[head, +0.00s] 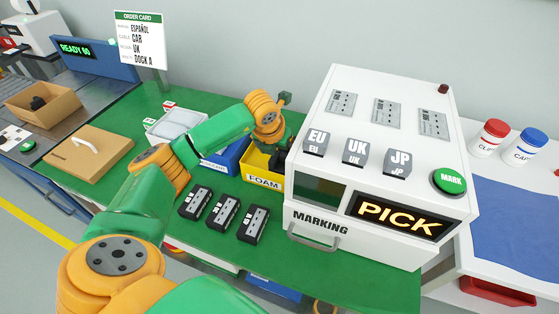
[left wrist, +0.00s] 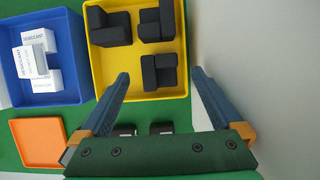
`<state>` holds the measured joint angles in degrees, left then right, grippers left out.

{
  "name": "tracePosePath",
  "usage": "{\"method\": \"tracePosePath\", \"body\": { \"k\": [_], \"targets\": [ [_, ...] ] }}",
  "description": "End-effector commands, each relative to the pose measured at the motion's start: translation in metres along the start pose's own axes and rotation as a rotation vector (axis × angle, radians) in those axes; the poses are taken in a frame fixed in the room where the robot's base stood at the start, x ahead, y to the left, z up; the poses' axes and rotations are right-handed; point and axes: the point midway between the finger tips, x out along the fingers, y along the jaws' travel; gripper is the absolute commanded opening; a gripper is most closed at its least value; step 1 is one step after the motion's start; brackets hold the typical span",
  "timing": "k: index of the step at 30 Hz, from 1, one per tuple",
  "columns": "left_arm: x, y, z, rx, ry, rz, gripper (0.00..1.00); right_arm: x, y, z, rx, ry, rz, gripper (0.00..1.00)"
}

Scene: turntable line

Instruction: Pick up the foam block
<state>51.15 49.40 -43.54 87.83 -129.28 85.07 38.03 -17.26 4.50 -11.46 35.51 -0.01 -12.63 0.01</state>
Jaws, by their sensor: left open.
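Several black foam blocks lie in a yellow bin (left wrist: 98,84) labelled FOAM, which also shows in the head view (head: 263,181). In the left wrist view one foam block (left wrist: 110,29) is at upper left, another (left wrist: 157,25) at upper right, and a notched one (left wrist: 158,74) is nearest. My left gripper (left wrist: 161,76) is open and empty, its two fingers on either side of the nearest block in the picture. Height above it is unclear. In the head view the wrist is over the bin and partly hides the bin's contents. My right gripper is not in view.
A blue bin (left wrist: 75,94) of desiccant packs stands beside the yellow bin, with an orange tray (left wrist: 38,143) nearby. The white marking machine (head: 345,178) stands close on the right.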

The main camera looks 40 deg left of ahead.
Motion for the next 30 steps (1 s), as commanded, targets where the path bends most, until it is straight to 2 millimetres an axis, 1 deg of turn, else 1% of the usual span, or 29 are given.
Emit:
{"method": "tracePosePath", "body": {
  "k": [1,4,6,11,12,14,15,17,18,21,27,30],
  "targets": [
    [0.009,0.0,0.0,-0.001,0.004,0.0,1.0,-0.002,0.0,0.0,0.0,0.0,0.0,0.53],
    [0.022,0.0,0.0,0.0,0.001,0.0,1.0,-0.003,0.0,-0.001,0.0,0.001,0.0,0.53],
    [0.025,0.0,0.0,0.001,0.001,0.001,1.0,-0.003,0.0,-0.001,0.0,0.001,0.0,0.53],
    [0.025,0.0,0.0,0.001,0.0,0.0,1.0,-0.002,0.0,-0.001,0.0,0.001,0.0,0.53],
    [0.025,0.0,0.0,0.001,0.0,0.0,0.89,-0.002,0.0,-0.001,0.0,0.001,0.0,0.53],
    [0.025,0.0,0.0,0.001,0.0,0.0,0.73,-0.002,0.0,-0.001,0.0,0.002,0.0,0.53],
    [0.025,0.0,0.0,0.001,0.0,0.0,0.62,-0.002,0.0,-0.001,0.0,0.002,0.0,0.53],
    [0.025,0.0,0.0,0.001,0.0,0.0,0.46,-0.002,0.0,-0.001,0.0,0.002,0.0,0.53],
    [0.025,0.0,0.0,0.001,0.0,0.0,0.35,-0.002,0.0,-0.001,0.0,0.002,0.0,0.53],
    [0.024,0.0,0.0,0.001,0.0,0.0,0.12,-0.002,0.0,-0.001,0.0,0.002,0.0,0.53],
    [0.024,0.0,0.001,0.001,-0.001,0.0,0.12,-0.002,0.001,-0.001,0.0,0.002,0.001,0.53],
    [0.018,0.0,0.004,0.0,-0.004,-0.001,0.12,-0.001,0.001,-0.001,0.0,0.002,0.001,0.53]
  ]
}}
